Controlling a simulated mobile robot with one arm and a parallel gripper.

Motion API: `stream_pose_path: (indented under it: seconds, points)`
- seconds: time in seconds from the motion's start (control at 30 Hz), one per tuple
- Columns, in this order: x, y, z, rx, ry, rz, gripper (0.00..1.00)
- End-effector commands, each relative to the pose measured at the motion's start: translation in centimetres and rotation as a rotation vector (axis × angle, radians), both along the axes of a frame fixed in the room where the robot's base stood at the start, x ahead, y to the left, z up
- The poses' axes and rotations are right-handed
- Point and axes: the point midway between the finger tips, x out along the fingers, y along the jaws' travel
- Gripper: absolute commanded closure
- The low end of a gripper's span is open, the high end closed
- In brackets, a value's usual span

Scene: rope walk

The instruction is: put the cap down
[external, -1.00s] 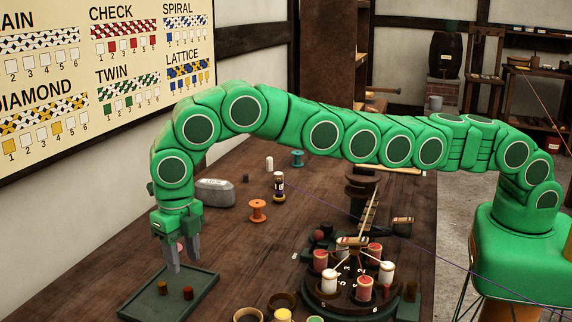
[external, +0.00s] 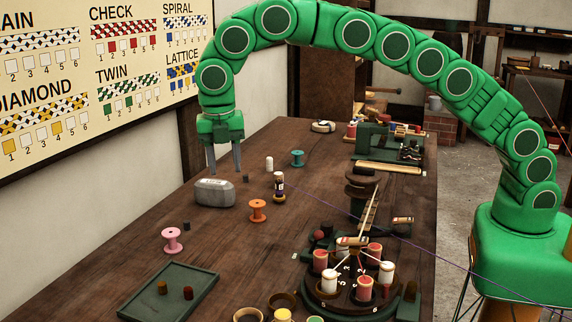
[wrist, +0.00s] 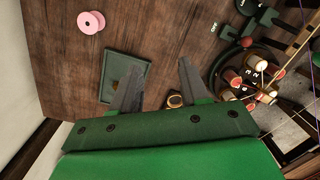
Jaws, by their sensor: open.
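My gripper (external: 225,168) is open and empty, raised over the far left part of the table near a grey block (external: 214,193). Its two fingers also show in the wrist view (wrist: 160,72), apart with nothing between them. A green tray (external: 150,302) lies at the near left of the table and holds two small caps, an amber one (external: 162,287) and a dark red one (external: 188,292), both apart from the gripper. The tray shows in the wrist view (wrist: 110,62), partly behind a finger. I cannot tell which cap the task means.
A pink spool (external: 172,240), an orange spool (external: 257,210) and a teal spool (external: 297,158) stand on the table. A round stand with several red and white bobbins (external: 330,281) is at the near right. Bare wood lies around the table's middle.

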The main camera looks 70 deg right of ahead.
Motion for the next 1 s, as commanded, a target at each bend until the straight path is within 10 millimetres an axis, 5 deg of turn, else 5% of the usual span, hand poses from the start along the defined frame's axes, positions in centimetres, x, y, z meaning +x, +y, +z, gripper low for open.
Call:
stream_pose_path:
  seconds: [0.47,1.0]
  points:
    - [-5.9,-10.2,5.7,-0.026,-0.021,-0.444,0.55]
    - [-16.3,-19.7,9.5,-0.041,-0.036,-0.933,0.55]
